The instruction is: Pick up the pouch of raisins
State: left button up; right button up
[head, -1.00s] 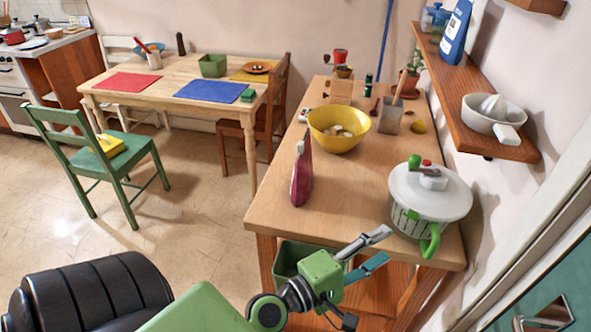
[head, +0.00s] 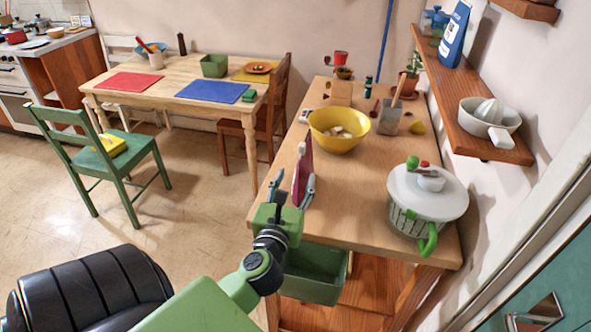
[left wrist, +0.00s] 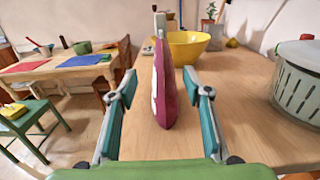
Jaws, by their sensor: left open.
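The pouch of raisins (head: 302,170) is a dark magenta pouch standing upright near the left edge of the wooden counter. In the left wrist view the pouch (left wrist: 163,88) is seen nearly edge-on, with a pale side and a light top. My left gripper (head: 292,188) is open, with one finger on each side of the pouch in the head view. In the left wrist view the gripper (left wrist: 160,100) has its fingers apart, with gaps to the pouch on both sides. The pouch's lower part is partly hidden by the gripper in the head view. My right gripper is not seen.
A yellow bowl (head: 338,142) stands behind the pouch. A white-lidded salad spinner (head: 427,200) stands to the right on the counter (head: 350,205). A green bin (head: 316,280) is below the counter's front. The counter between pouch and spinner is clear.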

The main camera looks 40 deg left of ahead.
aim_at(297, 174)
pick_arm(q)
jog(key=x, duration=0.4)
jog(key=shift+w+a+r+p, duration=0.1)
jog(key=shift+w+a+p, duration=0.15)
jog(key=shift+w+p, duration=0.15)
jog(key=x, duration=0.2)
jog(key=p+x, duration=0.1)
jog(key=x, duration=0.1)
jog(key=shift+w+d+r, duration=0.1)
jog(key=shift+d, duration=0.15)
jog(key=shift+w+a, duration=0.15)
jog(key=shift+w, duration=0.05)
jog(key=shift+s, duration=0.1)
grip_shut()
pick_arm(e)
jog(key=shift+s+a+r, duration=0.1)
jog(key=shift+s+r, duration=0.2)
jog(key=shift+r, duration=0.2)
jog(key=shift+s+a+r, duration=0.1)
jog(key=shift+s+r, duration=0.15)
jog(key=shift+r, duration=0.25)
